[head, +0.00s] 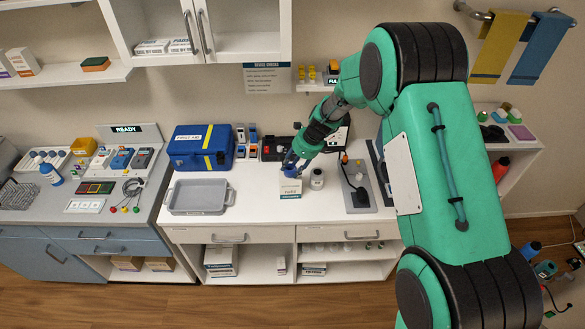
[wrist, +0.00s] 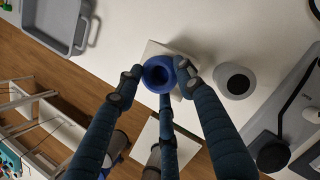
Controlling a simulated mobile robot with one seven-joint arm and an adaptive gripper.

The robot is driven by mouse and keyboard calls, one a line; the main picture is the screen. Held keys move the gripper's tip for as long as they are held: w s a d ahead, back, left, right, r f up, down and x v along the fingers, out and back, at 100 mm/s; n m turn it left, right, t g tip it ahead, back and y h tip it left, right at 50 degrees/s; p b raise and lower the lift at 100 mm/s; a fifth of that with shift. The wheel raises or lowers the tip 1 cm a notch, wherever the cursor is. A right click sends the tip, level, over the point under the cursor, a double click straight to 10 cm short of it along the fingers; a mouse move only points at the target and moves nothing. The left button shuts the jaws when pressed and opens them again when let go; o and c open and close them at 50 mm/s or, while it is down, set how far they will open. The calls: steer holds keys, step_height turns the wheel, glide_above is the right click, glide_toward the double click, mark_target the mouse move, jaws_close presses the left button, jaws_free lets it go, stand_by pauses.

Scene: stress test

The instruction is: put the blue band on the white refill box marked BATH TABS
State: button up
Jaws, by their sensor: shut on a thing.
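The blue band (head: 290,170) is a thick ring with a dark hole, seen from above in the wrist view (wrist: 158,64). My gripper (head: 291,165) is shut on it, with fingertips at both sides of the ring in the wrist view (wrist: 160,78). A white box (head: 290,188) with a printed front stands on the white counter directly below the band. Its pale top shows behind the band in the wrist view (wrist: 153,48). I cannot read its print clearly, nor tell whether the band touches the box.
A small white jar with a dark top (head: 317,179) stands close to the box's right. A grey tray (head: 200,210) lies at left, with a blue FIRST AID case (head: 200,161) behind it. A grey board (head: 358,201) is at right. The counter's front edge is close to the box.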

steer(key=shift+f, duration=0.2)
steer(key=o, duration=1.2)
steer(key=shift+c, duration=0.2)
steer(key=v, duration=1.2)
steer(key=shift+p, duration=0.35)
steer(key=shift+d+r, duration=0.1)
